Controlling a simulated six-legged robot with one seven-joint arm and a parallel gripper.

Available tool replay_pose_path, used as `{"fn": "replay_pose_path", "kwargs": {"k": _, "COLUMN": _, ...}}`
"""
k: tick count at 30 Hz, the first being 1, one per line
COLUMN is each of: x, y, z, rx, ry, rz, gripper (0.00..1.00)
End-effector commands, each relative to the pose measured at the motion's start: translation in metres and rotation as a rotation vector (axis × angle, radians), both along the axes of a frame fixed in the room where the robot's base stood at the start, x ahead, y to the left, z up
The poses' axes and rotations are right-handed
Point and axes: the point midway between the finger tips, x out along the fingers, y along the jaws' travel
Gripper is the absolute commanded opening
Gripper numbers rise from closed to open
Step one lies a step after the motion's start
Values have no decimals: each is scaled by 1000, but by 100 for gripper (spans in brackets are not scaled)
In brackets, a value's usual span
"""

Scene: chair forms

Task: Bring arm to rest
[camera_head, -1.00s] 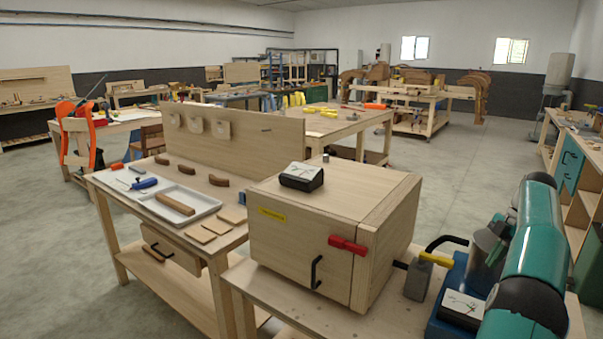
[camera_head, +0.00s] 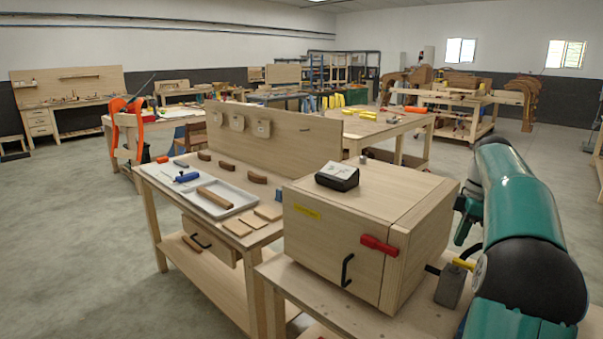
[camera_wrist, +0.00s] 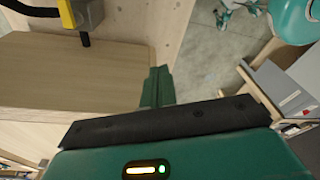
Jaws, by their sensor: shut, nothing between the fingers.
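My teal arm (camera_head: 510,215) stands at the right of the head view, bent, with a black joint low down. My gripper (camera_wrist: 157,85) shows in the wrist view as green fingers beyond a dark bar, closed together and empty. A dark green end piece beside the arm in the head view, right of the wooden box (camera_head: 345,240), may be part of it. The box, with a red latch (camera_head: 380,245) and black handle, stands on a bench. In the wrist view a pale wooden surface lies left of the fingers, apparently without contact.
A black device (camera_head: 337,177) sits on the box. A workbench at left holds a white tray (camera_head: 222,202) and wooden pieces. Concrete floor (camera_head: 70,240) at left is open.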

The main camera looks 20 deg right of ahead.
Motion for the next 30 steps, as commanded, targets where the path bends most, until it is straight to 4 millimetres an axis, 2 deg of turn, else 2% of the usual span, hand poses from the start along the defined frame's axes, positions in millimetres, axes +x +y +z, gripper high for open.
{"fn": "replay_pose_path", "kwargs": {"k": 1, "x": 10, "y": 31, "z": 12, "rx": -25, "ry": 1, "rz": -21, "gripper": 0}}
{"fn": "replay_pose_path", "kwargs": {"k": 6, "x": 22, "y": 119, "z": 32, "rx": -87, "ry": -8, "rz": -154, "gripper": 0}}
{"fn": "replay_pose_path", "kwargs": {"k": 10, "x": 18, "y": 184, "z": 40, "rx": -122, "ry": -38, "rz": -256, "gripper": 0}}
{"fn": "replay_pose_path", "kwargs": {"k": 13, "x": 7, "y": 231, "z": 42, "rx": -137, "ry": -70, "rz": -338, "gripper": 0}}
{"fn": "replay_pose_path", "kwargs": {"k": 17, "x": -14, "y": 286, "z": 39, "rx": -139, "ry": -120, "rz": -442, "gripper": 0}}
{"fn": "replay_pose_path", "kwargs": {"k": 21, "x": -45, "y": 338, "z": 27, "rx": -118, "ry": -181, "rz": -552, "gripper": 0}}
{"fn": "replay_pose_path", "kwargs": {"k": 27, "x": -96, "y": 397, "z": -2, "rx": -37, "ry": -265, "rz": -704, "gripper": 0}}
{"fn": "replay_pose_path", "kwargs": {"k": 30, "x": -121, "y": 419, "z": -22, "rx": 19, "ry": -297, "rz": -773, "gripper": 0}}
